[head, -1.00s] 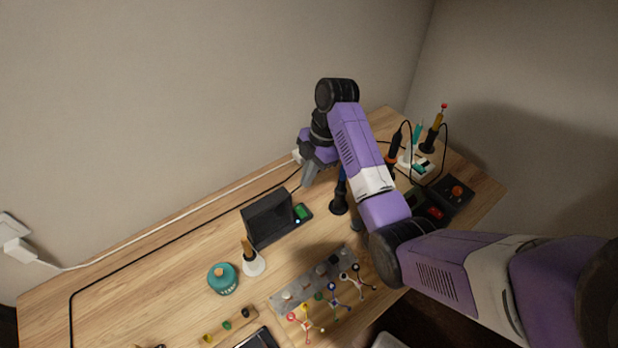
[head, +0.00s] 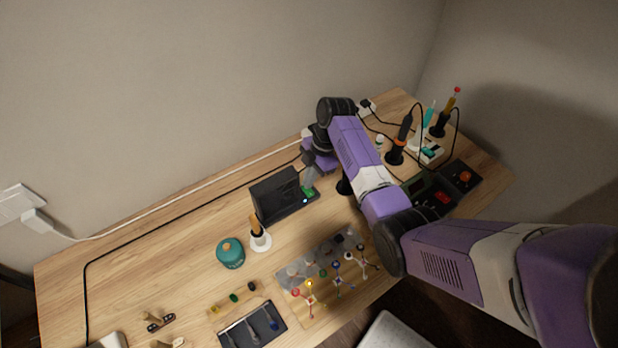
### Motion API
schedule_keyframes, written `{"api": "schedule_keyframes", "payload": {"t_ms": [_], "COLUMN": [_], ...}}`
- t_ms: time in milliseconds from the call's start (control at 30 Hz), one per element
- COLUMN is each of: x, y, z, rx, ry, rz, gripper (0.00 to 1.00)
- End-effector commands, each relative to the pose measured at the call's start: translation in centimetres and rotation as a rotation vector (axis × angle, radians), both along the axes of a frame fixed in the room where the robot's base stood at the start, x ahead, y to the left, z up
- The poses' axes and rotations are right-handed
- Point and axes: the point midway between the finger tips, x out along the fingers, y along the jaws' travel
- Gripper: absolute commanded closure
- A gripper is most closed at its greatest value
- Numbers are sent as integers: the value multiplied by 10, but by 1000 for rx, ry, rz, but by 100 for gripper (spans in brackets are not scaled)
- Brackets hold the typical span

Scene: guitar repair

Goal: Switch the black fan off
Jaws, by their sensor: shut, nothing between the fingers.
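The black fan (head: 280,197) is a dark upright box on the wooden bench, left of my gripper. At its right end is a low base with a green switch (head: 308,191) and a small lit blue light (head: 305,201). My gripper (head: 309,182) points down with its grey fingers shut and empty. Its tips are right at the green switch and partly cover it. I cannot tell whether they touch it or are just above it.
A teal jar (head: 230,253) and a brush in a white holder (head: 260,240) stand left of the fan. A soldering iron stand (head: 396,155) and a black station (head: 432,196) are at the right. A black cable (head: 190,217) runs behind the fan.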

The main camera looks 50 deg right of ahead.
Motion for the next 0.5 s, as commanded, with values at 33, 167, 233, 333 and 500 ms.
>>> {"api": "schedule_keyframes", "payload": {"t_ms": [33, 167, 233, 333, 500], "x": [0, 2, 3, 3, 1], "y": [0, -1, -1, -1, 0], "z": [0, -6, -7, -6, -6], "rx": [0, 0, 0, 0, 1], "ry": [0, 0, -1, 0, 2], "rz": [0, 0, 0, 0, 0], "gripper": [100, 100, 100, 100, 100]}}
